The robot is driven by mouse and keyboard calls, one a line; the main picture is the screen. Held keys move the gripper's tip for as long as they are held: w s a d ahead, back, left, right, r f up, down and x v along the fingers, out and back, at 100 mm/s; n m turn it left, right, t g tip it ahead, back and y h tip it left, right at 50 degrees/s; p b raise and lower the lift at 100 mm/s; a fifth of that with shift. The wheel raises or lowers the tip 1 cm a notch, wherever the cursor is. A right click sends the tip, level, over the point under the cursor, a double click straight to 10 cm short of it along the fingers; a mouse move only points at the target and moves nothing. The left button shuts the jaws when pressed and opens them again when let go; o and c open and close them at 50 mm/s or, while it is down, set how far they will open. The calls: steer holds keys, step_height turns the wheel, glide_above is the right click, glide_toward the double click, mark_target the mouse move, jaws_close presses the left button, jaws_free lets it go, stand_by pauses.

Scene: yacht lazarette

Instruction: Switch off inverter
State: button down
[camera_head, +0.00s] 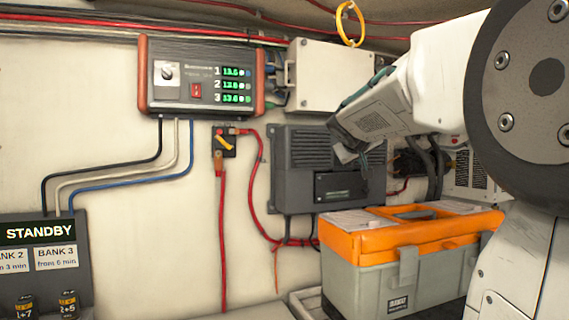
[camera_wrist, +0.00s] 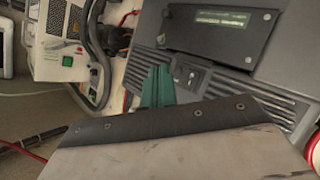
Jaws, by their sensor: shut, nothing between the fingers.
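The inverter appears to be the dark grey finned box (camera_head: 300,160) on the wall, with a black panel on its lower right front. In the wrist view its casing (camera_wrist: 262,78) fills the upper right, with a lit greenish display (camera_wrist: 222,19). A small dark rocker switch (camera_wrist: 189,77) sits below the panel. My gripper (camera_head: 355,156) is in front of the box's right part. In the wrist view its teal fingers (camera_wrist: 157,88) are shut and empty, just left of the switch. I cannot tell whether they touch it. The switch's position is unclear.
An orange-lidded toolbox (camera_head: 400,255) stands close below my gripper. A charger with a red switch (camera_head: 196,90), a red-cabled battery switch (camera_head: 224,142) and a white junction box (camera_head: 330,75) are on the wall. A STANDBY panel (camera_head: 40,232) is at lower left.

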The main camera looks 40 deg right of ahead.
steer(key=w+d, duration=0.1)
steer(key=w, duration=0.5)
steer(key=shift+w+d+f, duration=0.3)
steer(key=shift+w+f, duration=0.05)
steer(key=shift+f, duration=0.1)
stand_by(1.6)
steer(key=shift+w+d, duration=0.15)
steer(key=shift+w, duration=0.25)
steer(key=shift+w, duration=0.3)
stand_by(0.5)
steer(key=shift+s, duration=0.15)
steer(key=shift+s, duration=0.55)
steer(key=shift+s, duration=0.1)
steer(key=s, duration=0.1)
steer(key=s+a, duration=0.1)
steer(key=s, duration=0.2)
steer(key=shift+s+a+r, duration=0.2)
steer(key=shift+s+r, duration=0.1)
steer(key=shift+s, duration=0.05)
